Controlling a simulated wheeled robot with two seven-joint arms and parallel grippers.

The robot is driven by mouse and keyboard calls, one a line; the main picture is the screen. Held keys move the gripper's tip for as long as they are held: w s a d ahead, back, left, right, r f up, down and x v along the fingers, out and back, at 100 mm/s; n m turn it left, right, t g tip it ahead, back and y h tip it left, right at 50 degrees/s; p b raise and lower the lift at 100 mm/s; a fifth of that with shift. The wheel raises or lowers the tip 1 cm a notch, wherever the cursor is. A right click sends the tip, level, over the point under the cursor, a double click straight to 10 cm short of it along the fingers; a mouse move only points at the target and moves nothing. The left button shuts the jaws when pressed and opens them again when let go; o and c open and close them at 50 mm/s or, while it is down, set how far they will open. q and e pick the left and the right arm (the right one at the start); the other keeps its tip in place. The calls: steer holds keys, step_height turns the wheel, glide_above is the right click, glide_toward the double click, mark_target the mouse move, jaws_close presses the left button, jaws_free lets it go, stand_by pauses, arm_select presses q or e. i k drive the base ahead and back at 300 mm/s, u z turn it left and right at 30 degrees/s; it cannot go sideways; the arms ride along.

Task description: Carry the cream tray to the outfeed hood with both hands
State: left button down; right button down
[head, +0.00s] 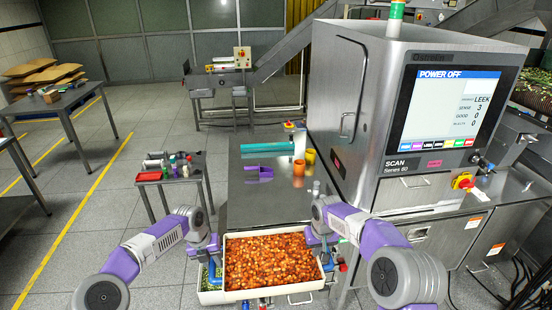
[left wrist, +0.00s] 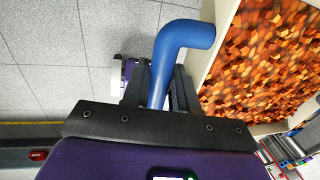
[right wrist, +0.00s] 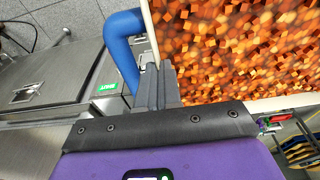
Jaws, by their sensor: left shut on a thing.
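The cream tray (head: 307,286), full of orange-brown cubes, is at the near end of the steel table; it also shows in the left wrist view (left wrist: 222,52) and right wrist view (right wrist: 150,30). My left gripper (head: 213,258) is shut on the tray's left blue handle (left wrist: 180,40). My right gripper (head: 318,245) is at the tray's right blue handle (right wrist: 124,45). In the right wrist view its fingers are beside the handle, and I cannot tell whether they close on it. I cannot make out which part is the outfeed hood.
The steel table (head: 255,212) carries a purple item (head: 259,172), a teal bar (head: 265,148) and orange cups. The scanner cabinet (head: 350,100) stands at the right, its screen reading POWER OFF. A second tray (head: 212,297) with green contents is lower left. A small side table (head: 180,168) stands left; floor there is clear.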

mark_target(267, 198)
steer(key=i, duration=1.3)
